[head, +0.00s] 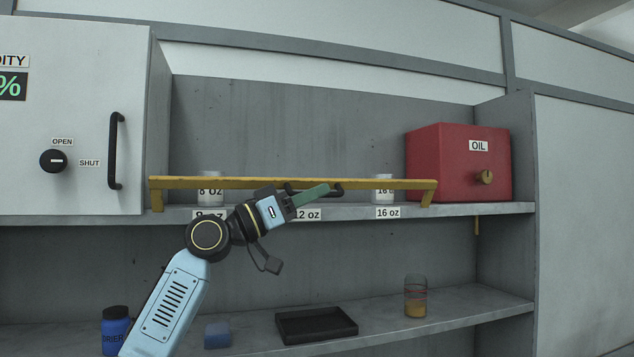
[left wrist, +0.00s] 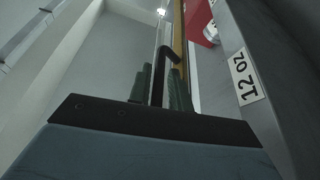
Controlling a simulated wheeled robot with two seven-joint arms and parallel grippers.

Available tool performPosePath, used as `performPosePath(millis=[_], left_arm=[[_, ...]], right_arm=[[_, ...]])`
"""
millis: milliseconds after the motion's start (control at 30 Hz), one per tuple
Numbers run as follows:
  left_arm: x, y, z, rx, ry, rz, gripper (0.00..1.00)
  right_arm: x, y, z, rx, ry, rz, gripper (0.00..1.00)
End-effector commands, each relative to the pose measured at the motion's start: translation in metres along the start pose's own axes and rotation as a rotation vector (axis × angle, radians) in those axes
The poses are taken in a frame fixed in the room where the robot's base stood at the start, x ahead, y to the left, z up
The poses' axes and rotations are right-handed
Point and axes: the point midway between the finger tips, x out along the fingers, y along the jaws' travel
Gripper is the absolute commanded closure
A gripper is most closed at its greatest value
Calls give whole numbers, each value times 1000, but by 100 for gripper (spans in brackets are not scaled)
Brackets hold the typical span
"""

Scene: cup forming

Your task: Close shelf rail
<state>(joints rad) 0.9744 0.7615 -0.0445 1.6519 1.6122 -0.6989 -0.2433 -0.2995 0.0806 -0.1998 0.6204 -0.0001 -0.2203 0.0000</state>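The yellow shelf rail (head: 240,183) runs across the front of the upper shelf, with bent ends. A black handle (head: 336,188) sits near its middle. The rail also shows edge-on in the left wrist view (left wrist: 178,30), and the dark handle there (left wrist: 170,48) has a hooked end. My left gripper (head: 318,193) reaches up from below, with its green fingers at the handle. In the left wrist view its fingers (left wrist: 162,88) lie on either side of the handle; whether they press on it is unclear. My right gripper is not in view.
White cups stand behind the rail at left (head: 211,188) and right (head: 383,190). A red OIL box (head: 450,165) is at the shelf's right end. A cabinet door (head: 80,120) is at left. The lower shelf holds a black tray (head: 316,325), a glass (head: 415,295) and a blue bottle (head: 115,328).

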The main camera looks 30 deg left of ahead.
Motion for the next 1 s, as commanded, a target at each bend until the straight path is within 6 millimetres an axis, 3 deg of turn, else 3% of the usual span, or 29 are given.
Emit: performPosePath(millis=[400, 600, 1000], left_arm=[[11, 0, 1, 1, -1, 0, 80], [11, 0, 1, 1, -1, -1, 100], [12, -1, -4, -33, -2, -16, 100]], right_arm=[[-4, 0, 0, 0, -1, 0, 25], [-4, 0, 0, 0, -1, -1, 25], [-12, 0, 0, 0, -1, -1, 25]])
